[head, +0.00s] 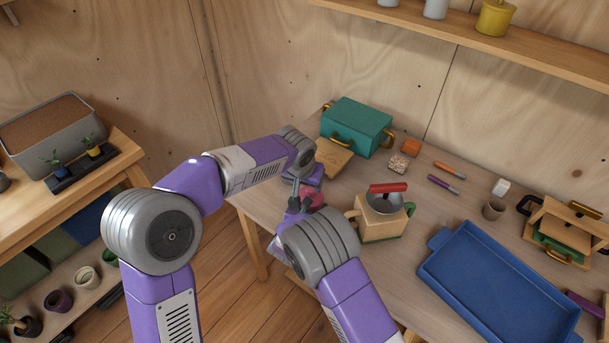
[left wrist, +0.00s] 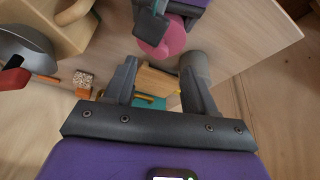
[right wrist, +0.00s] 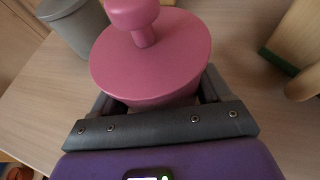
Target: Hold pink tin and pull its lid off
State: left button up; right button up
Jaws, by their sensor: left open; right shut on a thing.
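The pink tin (right wrist: 150,99) stands between the fingers of my right gripper (right wrist: 158,92), which is shut on its body. Its pink lid (right wrist: 150,62), with a round knob (right wrist: 131,12), sits on top. In the head view the tin (head: 314,197) is partly hidden by my arms. My left gripper (left wrist: 160,68) is open and empty. In the left wrist view the tin (left wrist: 163,38) appears just beyond the left fingertips, apart from them, with my right gripper holding it.
A grey canister (right wrist: 74,22) stands near the tin. A teal box (head: 355,126) and wooden board (head: 333,158) lie behind. A blue tray (head: 497,285) fills the front right.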

aim_at(310, 190)
pick_arm(q)
jog(key=x, duration=0.6)
grip_shut()
jog(key=shift+r, duration=0.2)
dwell(0.9)
jog(key=shift+r, duration=0.95)
jog(key=shift+r, duration=2)
